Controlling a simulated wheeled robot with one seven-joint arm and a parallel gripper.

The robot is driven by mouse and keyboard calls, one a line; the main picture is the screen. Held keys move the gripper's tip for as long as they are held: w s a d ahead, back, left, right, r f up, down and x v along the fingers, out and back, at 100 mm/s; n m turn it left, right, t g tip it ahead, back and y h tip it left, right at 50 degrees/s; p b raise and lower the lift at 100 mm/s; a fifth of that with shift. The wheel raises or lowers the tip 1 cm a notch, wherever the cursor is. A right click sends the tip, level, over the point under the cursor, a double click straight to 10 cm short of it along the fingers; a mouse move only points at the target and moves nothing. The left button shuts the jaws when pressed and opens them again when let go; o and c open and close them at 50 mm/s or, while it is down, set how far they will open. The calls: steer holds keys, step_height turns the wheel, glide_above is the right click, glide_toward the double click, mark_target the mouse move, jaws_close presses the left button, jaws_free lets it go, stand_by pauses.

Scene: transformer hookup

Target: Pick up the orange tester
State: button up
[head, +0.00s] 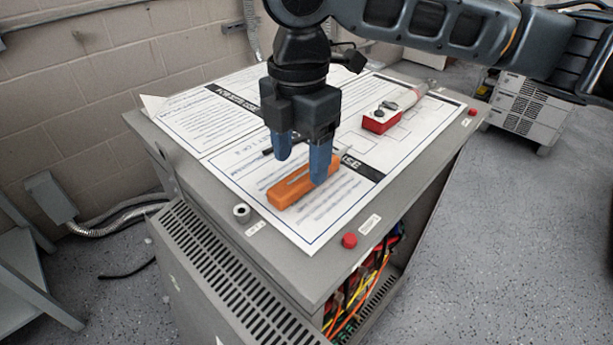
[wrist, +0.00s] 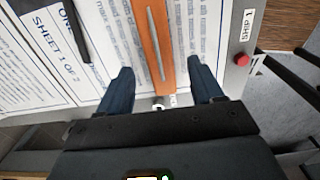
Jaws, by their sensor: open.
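The orange tester (head: 290,190) lies flat on the printed sheets on top of the grey cabinet in the head view. It is a long orange bar with a grey strip along its top. In the wrist view the tester (wrist: 151,45) runs from the top edge down between the fingers. My gripper (head: 302,168) points down above the tester, with its two blue fingers apart. In the wrist view my gripper (wrist: 160,92) has one finger on each side of the tester, with gaps showing. Exact height above it is hard to tell.
A red and white device (head: 381,121) sits farther back on the sheets. A dark pen-like object (wrist: 58,30) lies left of the tester in the wrist view. Red knobs (head: 349,240) stand near the cabinet top's edge (head: 285,275). Open wiring shows below.

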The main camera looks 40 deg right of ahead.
mark_target(300, 176)
steer(key=shift+f, duration=1.6)
steer(key=c, duration=1.1)
steer(key=shift+c, duration=0.2)
steer(key=shift+r, duration=0.1)
